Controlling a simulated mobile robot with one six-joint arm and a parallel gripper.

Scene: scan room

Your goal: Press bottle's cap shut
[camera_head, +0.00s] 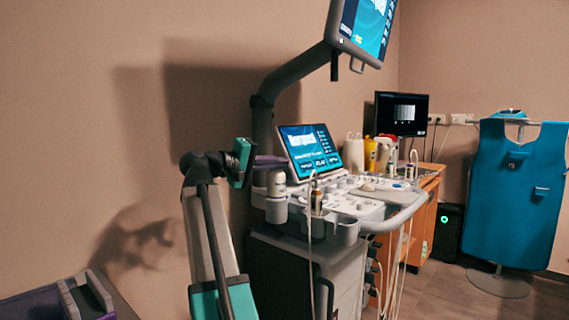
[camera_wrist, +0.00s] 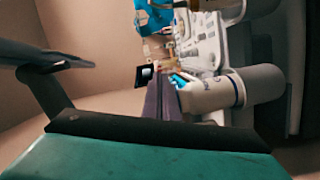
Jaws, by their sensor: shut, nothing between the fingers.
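A white bottle (camera_head: 276,184) stands upright in a holder at the left side of the ultrasound cart. In the wrist view the white bottle (camera_wrist: 212,95) lies sideways in the picture, just right of my fingers. My gripper (camera_head: 280,160) has purple fingers and is just above the bottle's top in the head view. In the wrist view my gripper (camera_wrist: 163,80) shows its fingers together and empty. I cannot tell whether the fingers touch the bottle. The cap's state is too small and partly hidden to tell.
The cart's touch screen (camera_head: 310,150) stands close right of my fingers. The control panel (camera_head: 355,198) holds several knobs. A large monitor (camera_head: 365,28) hangs above. The wall is close behind my arm.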

